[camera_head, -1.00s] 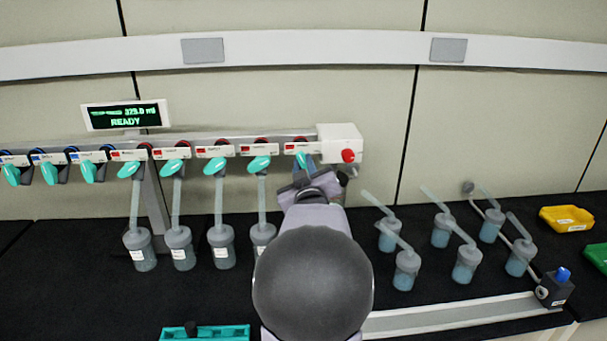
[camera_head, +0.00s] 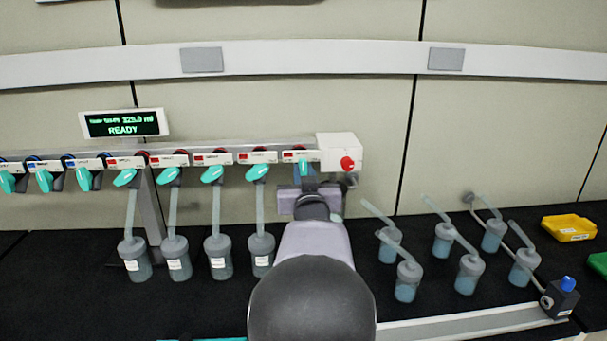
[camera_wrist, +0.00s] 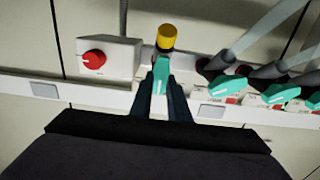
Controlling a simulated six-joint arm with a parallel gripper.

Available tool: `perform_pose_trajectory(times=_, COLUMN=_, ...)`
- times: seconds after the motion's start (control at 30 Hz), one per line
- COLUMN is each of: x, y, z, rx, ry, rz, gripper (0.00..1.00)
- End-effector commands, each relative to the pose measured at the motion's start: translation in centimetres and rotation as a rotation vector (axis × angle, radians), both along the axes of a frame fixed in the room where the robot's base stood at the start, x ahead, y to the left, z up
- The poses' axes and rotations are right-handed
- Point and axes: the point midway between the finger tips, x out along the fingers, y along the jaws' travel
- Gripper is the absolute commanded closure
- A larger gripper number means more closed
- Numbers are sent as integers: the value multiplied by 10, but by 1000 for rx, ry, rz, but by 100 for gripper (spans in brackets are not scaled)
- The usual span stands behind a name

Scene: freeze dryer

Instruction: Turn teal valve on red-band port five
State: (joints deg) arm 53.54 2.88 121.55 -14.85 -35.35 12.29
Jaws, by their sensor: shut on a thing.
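The teal valve (camera_head: 303,168) on the fifth red-band port is at the right end of the manifold, beside the white end box. My gripper (camera_head: 307,187) is at this valve from the front, and the arm hides most of the port below it. In the wrist view the teal handle (camera_wrist: 160,77) lies between my two dark fingers (camera_wrist: 161,90), which are shut on it. The handle points nearly straight along the fingers there, while the neighbouring teal valves (camera_wrist: 228,86) sit slanted. A yellow cap (camera_wrist: 166,38) shows at the end of this port.
The white end box with a red knob (camera_head: 347,163) is close to the right of my gripper. Flasks (camera_head: 262,250) hang from the neighbouring red-band ports at left. Several loose flasks (camera_head: 407,280) stand at right, with a yellow tray (camera_head: 568,229) beyond. The display (camera_head: 122,124) reads READY.

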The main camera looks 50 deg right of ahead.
Motion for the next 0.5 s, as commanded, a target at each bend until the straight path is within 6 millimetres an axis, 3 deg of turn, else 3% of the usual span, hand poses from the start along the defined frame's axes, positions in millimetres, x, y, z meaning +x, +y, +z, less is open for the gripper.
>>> perform_pose_trajectory(times=0.2, x=0, y=0, z=-1, rx=1, ry=2, rz=0, gripper=100)
perform_pose_trajectory(times=0.23, x=0, y=0, z=-1, rx=1, ry=2, rz=0, gripper=77)
perform_pose_trajectory(times=0.3, x=0, y=0, z=-1, rx=1, ry=2, rz=0, gripper=66)
perform_pose_trajectory(times=0.5, x=0, y=0, z=0, rx=0, ry=1, rz=0, gripper=66)
